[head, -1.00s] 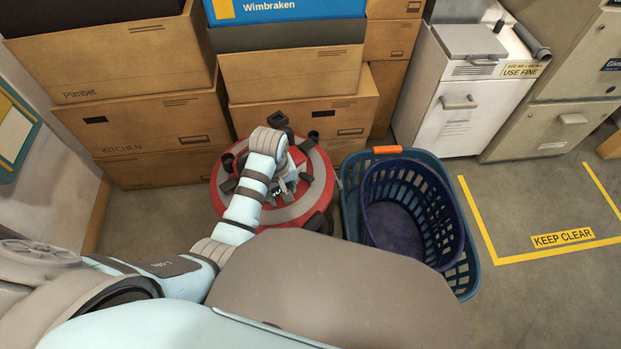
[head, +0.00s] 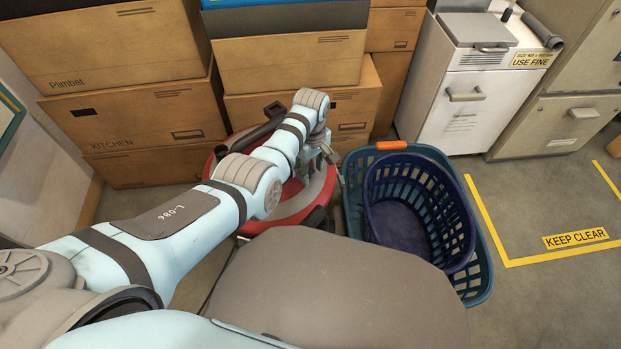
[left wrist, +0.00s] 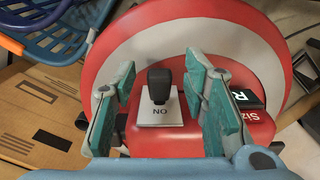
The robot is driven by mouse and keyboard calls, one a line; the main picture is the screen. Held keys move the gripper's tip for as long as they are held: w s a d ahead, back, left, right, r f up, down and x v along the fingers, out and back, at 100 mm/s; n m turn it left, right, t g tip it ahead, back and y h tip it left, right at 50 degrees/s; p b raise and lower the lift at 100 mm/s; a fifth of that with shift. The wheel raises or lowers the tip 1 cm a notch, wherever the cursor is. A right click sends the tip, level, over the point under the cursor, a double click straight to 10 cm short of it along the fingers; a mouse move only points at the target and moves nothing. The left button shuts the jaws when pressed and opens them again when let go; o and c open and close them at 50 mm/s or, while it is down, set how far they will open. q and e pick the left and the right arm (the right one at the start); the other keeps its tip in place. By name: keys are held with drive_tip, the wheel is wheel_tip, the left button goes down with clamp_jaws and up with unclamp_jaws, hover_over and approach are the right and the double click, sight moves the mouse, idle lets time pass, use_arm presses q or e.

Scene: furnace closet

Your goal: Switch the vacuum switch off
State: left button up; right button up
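The vacuum is a round red machine with a grey ring; in the head view its red rim (head: 290,217) shows behind my left arm. In the left wrist view its red and grey top (left wrist: 215,35) fills the middle. The vacuum switch (left wrist: 159,84) is a black toggle on a pale plate (left wrist: 168,117) marked ON, with the lettering upside down. My left gripper (left wrist: 161,72) is open, with one teal-padded finger on each side of the toggle. Contact cannot be told. In the head view the left gripper (head: 328,160) is over the vacuum's right part and the switch is hidden.
A teal basket (head: 355,205) with a dark blue basket (head: 410,215) inside stands right of the vacuum. Cardboard boxes (head: 145,125) are stacked behind. A white cabinet (head: 455,115) stands at the back right. Floor marked KEEP CLEAR (head: 575,238) is free.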

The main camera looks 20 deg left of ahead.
use_arm(q)
drive_tip(key=shift+f, duration=0.65)
use_arm(e)
drive_tip(key=shift+w+a+f, duration=0.2)
drive_tip(key=shift+w+a, duration=0.2)
drive_tip(key=shift+w, duration=0.35)
